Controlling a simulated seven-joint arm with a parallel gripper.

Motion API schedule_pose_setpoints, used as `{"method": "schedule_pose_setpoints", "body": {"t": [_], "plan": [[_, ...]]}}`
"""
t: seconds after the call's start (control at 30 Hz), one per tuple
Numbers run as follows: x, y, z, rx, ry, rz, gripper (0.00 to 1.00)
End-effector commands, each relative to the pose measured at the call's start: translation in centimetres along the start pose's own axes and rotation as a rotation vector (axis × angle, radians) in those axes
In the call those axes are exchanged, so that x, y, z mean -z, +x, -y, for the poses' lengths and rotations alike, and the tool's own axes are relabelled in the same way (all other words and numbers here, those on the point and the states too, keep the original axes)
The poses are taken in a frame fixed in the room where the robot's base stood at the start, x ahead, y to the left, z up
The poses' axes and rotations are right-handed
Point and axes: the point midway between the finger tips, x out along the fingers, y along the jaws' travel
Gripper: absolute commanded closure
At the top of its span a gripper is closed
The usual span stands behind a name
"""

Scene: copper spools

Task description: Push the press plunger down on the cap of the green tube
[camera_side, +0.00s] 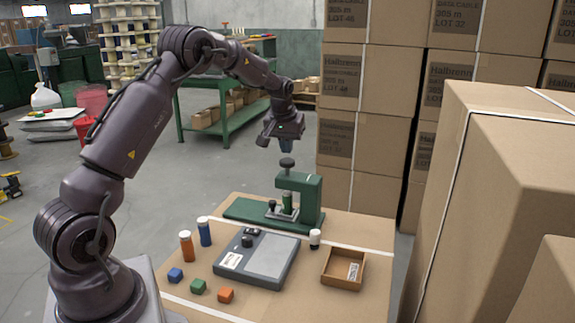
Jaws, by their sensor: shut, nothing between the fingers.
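The green press (312,196) stands at the back of the box-top work surface. Its dark plunger knob (287,162) is raised above the press arm. The green tube (287,201) stands upright in the press under the plunger; its cap is too small to make out clearly. My gripper (286,148) points down just above the plunger knob, its fingers shut and empty. A small gap seems to lie between fingertips and knob, but I cannot tell whether they touch.
An orange tube (186,247) and a blue tube (204,233) stand at the left. A grey scale (268,256) lies in front of the press. Tall boxes (500,190) rise at the right.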

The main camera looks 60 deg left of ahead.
Motion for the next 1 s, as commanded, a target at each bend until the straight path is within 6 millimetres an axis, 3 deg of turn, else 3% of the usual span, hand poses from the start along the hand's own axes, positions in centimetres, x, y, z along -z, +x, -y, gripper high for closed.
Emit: {"method": "schedule_pose_setpoints", "body": {"t": [0.5, 1.0], "plan": [[1.0, -3.3, 0.0, 0.000, 0.000, -0.002, 1.00], [1.1, -3.4, 0.0, 0.000, 0.000, -0.002, 1.00]]}}
